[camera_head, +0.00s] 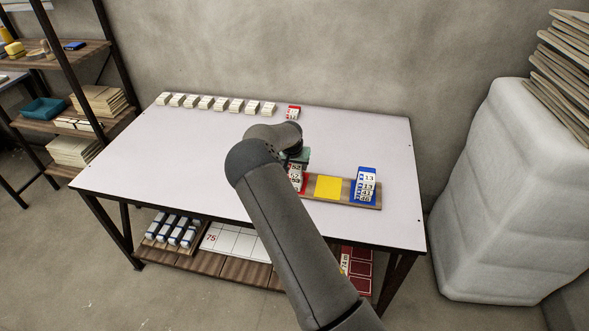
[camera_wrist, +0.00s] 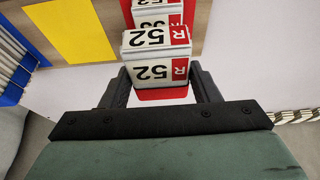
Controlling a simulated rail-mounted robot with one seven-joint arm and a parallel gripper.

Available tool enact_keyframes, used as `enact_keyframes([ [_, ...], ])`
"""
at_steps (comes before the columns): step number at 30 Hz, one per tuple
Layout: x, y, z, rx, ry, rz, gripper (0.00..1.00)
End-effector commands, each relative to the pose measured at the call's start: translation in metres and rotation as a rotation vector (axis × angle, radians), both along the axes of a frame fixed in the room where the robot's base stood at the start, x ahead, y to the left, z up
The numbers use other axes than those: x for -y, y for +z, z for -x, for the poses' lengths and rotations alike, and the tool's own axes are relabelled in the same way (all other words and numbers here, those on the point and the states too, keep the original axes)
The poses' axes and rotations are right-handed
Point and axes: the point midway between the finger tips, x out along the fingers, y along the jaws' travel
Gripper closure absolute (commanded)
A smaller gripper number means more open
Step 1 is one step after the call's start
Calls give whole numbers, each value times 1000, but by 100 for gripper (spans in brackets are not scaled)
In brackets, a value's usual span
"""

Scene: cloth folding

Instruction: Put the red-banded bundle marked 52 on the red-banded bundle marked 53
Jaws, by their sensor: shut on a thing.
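The red-banded bundle marked 52 (camera_wrist: 154,60) is white with a red R band and sits between the fingers of my gripper (camera_wrist: 160,84), which is shut on it. In the head view, bundle 52 (camera_head: 296,168) shows beside my gripper (camera_head: 297,160), over the red end of the wooden board. Just beyond it in the wrist view is a red-banded bundle (camera_wrist: 157,17) whose partly covered number looks like 53. The head view shows white, red-banded faces stacked under 52, partly hidden by my arm. I cannot tell whether 52 touches the bundle below.
The wooden board (camera_head: 345,202) has a yellow square (camera_head: 328,187) and a blue-banded stack (camera_head: 367,185) at its right end. Several white bundles (camera_head: 217,103) line the table's back edge, with another red-marked bundle (camera_head: 293,112). The left tabletop (camera_head: 180,155) is clear.

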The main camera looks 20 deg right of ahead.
Motion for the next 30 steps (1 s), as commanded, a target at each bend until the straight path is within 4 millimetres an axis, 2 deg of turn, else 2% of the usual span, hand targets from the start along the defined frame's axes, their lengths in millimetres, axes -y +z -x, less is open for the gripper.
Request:
enact_keyframes([
  [3, 1, -9, -6, -1, 1, 1, 67],
  [9, 0, -35, -5, -1, 2, 0, 67],
  [21, 0, -41, -5, 0, 1, 0, 67],
  [22, 0, -40, -5, 0, 1, 0, 36],
  [24, 0, -39, -5, 0, 1, 0, 22],
  [30, 0, -39, -5, 0, 1, 0, 22],
])
